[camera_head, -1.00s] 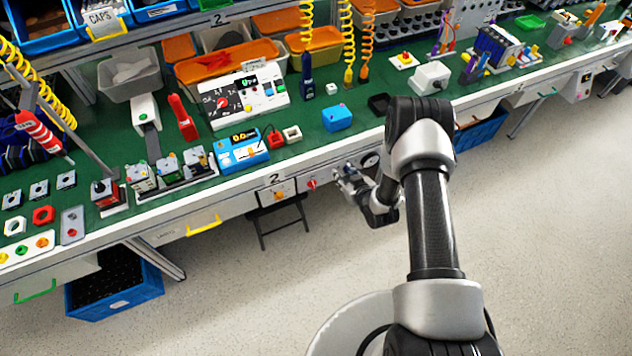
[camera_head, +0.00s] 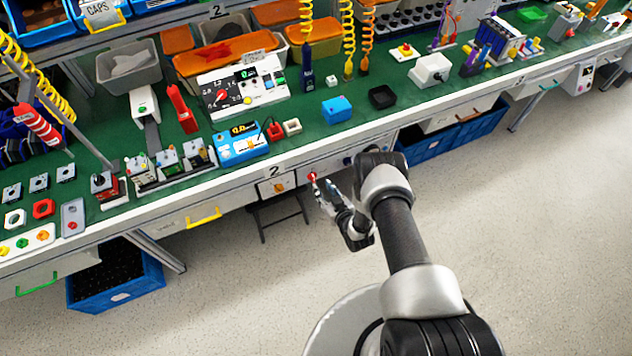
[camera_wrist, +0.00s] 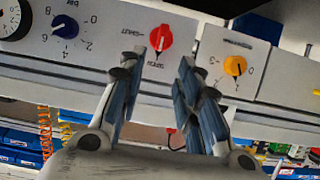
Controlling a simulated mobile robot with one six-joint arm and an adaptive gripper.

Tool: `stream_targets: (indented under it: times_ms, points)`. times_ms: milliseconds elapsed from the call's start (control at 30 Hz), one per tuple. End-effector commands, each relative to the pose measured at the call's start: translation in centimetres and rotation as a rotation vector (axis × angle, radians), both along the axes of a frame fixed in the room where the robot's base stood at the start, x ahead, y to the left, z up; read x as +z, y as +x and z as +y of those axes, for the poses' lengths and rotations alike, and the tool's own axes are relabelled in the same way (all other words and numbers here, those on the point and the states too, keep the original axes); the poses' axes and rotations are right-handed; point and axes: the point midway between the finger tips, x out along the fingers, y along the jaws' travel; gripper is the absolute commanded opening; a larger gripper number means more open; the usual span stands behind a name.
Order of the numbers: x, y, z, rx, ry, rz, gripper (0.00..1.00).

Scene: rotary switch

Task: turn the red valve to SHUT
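The red valve (camera_wrist: 160,40) is a red knob on the bench's front panel. In the wrist view, which looks upside down, it shows between and just beyond my fingertips, with printed labels beside and below it; one seems to read SHUT. It also shows small in the head view (camera_head: 312,177) under the bench edge. My gripper (camera_wrist: 158,72) is open, its two fingers apart on either side of the valve's line, with nothing between them. In the head view my gripper (camera_head: 319,187) is close to the valve. I cannot tell whether the fingers touch it.
A blue knob (camera_wrist: 65,27) and a gauge (camera_wrist: 14,18) are on the panel left of the valve in the wrist view. A yellow knob (camera_wrist: 235,66) is to its right. The green bench top (camera_head: 300,150) above holds several devices. A dark folding stool (camera_head: 278,215) stands below.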

Motion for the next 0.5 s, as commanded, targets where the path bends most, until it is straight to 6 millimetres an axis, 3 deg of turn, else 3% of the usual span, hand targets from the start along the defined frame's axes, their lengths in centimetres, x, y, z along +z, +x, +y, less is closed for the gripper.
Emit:
stream_targets:
  times_ms: [200,500]
  points:
    - [-2.0,3.9,1.7,0.001,0.000,-0.003,0.32]
    - [-3.0,6.5,2.8,-0.001,0.000,0.000,0.32]
